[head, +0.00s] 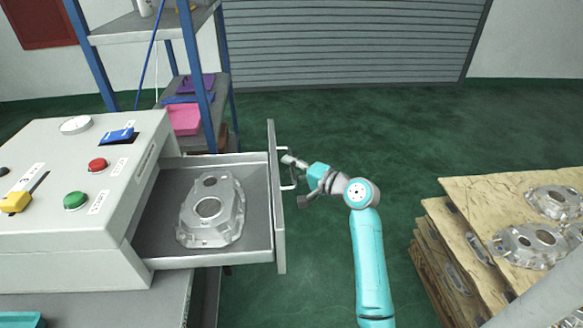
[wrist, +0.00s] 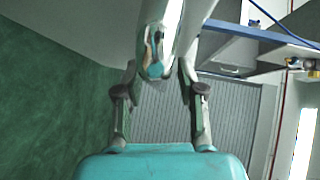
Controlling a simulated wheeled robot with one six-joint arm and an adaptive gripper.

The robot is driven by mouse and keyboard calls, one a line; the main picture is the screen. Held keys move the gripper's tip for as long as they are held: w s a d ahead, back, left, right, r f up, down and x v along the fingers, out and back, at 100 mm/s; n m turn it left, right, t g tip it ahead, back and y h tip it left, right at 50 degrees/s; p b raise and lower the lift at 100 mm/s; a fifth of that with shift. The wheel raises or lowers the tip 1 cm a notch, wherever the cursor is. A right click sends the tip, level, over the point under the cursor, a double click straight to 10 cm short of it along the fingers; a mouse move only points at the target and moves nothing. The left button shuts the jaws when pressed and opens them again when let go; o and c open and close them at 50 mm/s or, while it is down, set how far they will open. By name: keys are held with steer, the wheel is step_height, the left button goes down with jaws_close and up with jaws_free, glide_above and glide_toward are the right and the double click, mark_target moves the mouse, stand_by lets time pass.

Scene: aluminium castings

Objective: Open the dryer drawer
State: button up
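The dryer drawer (head: 262,163) stands pulled out to the right of the grey dryer housing (head: 60,262), with its inside showing. A cast aluminium part (head: 226,224) lies in it. The drawer's front panel is upright, with a bar handle (head: 289,187) on its outer face. My gripper (head: 291,161) is at the far end of this handle, right of the panel. In the wrist view, the two fingers (wrist: 158,74) are spread apart, with a metal bar, apparently the handle, between and beyond their tips. Clear space shows beside the bar. Whether a finger touches it I cannot tell.
A stack of boards with castings (head: 470,200) stands at the right. A blue-framed shelf (head: 200,75) with pink and purple trays stands behind the drawer. Buttons, including a red one (head: 97,165), sit on the dryer's top.

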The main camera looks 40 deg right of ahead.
steer(key=s+d+r, duration=0.1)
steer(key=s, duration=1)
steer(key=shift+s+d+r, duration=0.3)
steer(key=shift+d, duration=0.05)
